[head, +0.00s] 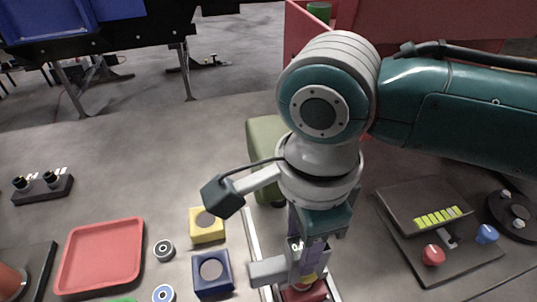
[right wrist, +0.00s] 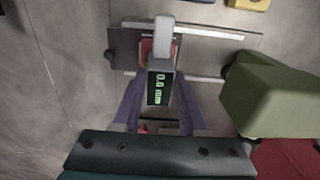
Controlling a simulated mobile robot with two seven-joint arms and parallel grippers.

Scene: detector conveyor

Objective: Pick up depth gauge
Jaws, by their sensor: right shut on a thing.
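The depth gauge (right wrist: 160,88) shows in the right wrist view as a dark body with a green lit display and a pale grey bar reaching up from it. My right gripper (right wrist: 160,100) has its two purple fingers on either side of the gauge and is shut on it. In the head view the right gripper (head: 308,262) points down at the lower middle, and the gauge's grey part (head: 268,270) sticks out to its left. A red block (head: 303,293) lies under it between pale rails. My arm hides part of the gauge. My left gripper is out of view.
A yellow block (head: 206,226), a blue block (head: 212,273) and a red tray (head: 101,256) lie to the left. A green block (head: 264,143) stands behind my wrist. A dark panel with red and blue knobs (head: 437,234) is at right.

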